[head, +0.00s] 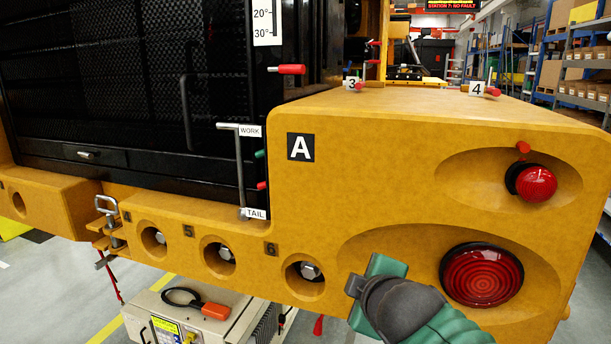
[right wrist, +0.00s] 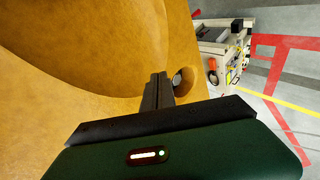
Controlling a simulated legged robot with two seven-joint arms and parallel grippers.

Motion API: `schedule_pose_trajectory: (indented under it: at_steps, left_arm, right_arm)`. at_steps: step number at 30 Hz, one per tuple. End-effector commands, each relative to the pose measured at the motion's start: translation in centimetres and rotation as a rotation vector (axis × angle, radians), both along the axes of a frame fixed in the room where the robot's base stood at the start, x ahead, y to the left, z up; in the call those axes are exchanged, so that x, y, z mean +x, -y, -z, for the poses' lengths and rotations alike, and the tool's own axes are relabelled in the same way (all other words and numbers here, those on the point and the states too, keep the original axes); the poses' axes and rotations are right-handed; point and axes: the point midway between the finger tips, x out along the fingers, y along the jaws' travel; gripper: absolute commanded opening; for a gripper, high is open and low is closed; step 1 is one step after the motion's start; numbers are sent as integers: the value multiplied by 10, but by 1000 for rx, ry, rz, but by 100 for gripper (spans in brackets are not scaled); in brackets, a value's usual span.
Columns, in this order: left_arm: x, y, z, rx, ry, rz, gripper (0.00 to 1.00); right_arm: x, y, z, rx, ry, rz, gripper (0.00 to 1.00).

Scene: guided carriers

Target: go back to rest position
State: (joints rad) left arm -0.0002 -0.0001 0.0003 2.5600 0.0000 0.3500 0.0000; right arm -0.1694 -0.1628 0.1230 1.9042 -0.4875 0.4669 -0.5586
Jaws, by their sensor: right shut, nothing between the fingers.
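My right gripper shows at the bottom of the head view (head: 358,285), green and dark grey, in front of the yellow carrier body (head: 390,150). In the right wrist view its dark fingers (right wrist: 158,88) are together and hold nothing. They point along the yellow surface, close to a round bolt in a recess (right wrist: 182,80). In the head view a bolt sits in the recess (head: 310,271) left of the gripper, below the label 6. I cannot tell whether the fingers touch the carrier. My left gripper is not in view.
A large red lamp (head: 482,276) is right of my gripper, with a smaller red lamp (head: 536,183) above. A T-handle (head: 240,165) and a clamp (head: 108,220) stick out at left. A cream equipment box (head: 195,310) stands on the floor below. Shelves (head: 580,70) are far right.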

Motion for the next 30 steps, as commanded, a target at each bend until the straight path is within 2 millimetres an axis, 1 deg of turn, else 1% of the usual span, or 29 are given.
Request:
schedule_pose_trajectory:
  at_steps: [1,2,3,4,5,6,8,9,11,12,15,18,30]
  left_arm:
    - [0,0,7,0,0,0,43]
    - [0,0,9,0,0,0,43]
    - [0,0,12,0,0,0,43]
    - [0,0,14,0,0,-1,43]
    - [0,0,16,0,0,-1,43]
    - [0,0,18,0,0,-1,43]
    - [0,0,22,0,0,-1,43]
    - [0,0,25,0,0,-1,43]
    - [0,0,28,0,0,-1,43]
    - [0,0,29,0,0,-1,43]
    - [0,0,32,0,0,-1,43]
    - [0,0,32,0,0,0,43]
    - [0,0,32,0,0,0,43]
  right_arm:
    - [-6,12,50,65,-86,63,0]
    - [-12,19,76,111,-136,108,0]
    - [-21,29,111,173,-201,172,0]
    - [-29,36,136,219,-249,224,0]
    - [-39,43,161,266,-296,279,0]
    - [-54,52,194,326,-359,359,0]
    - [-82,65,240,415,-448,485,0]
    - [-101,73,268,470,-502,576,0]
    - [-130,81,302,543,-570,703,0]
    - [-148,86,320,583,-607,780,0]
    - [-181,93,350,652,-668,926,0]
    - [-195,94,360,680,-691,991,0]
    - [-197,94,361,684,-693,998,0]
